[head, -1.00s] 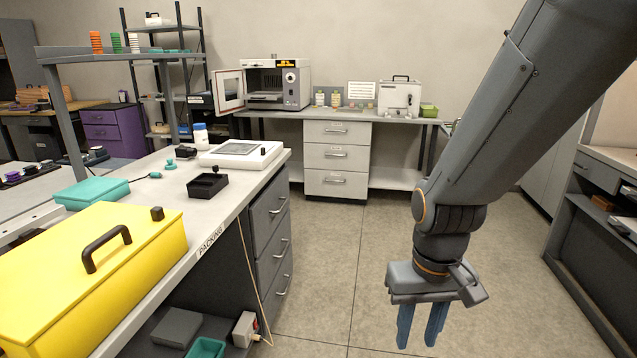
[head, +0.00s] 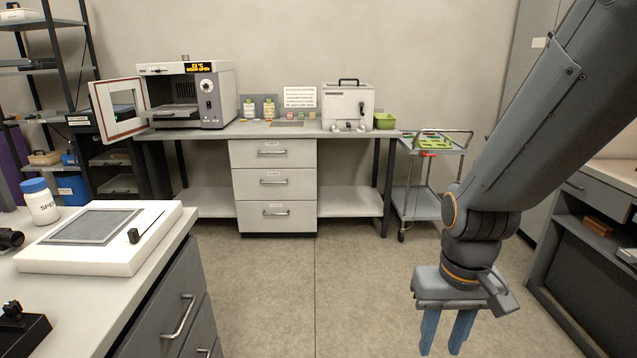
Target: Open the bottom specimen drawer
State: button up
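A white drawer unit (head: 273,187) stands under the back bench, with three drawers stacked and all shut. The bottom drawer (head: 276,224) is closed and has a metal bar handle (head: 276,213). Labels sit above the handles but are too small to read. My gripper (head: 445,334) hangs fingers down at the lower right, well in front of the drawers and to their right. Its two blue fingers are apart with nothing between them. A grey drawer unit (head: 185,310) under the left bench also shows shut drawers with bar handles.
The left bench (head: 100,290) carries a white device (head: 99,236) and a bottle (head: 39,201). An oven (head: 187,95) with its door open stands on the back bench (head: 240,131). A cart (head: 418,190) stands right of it. The middle floor is clear.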

aim_at(252, 216)
jog(key=u, duration=0.1)
jog(key=i, duration=1.75)
jog(key=u, duration=0.7)
jog(key=i, duration=1.55)
jog(key=u, duration=0.45)
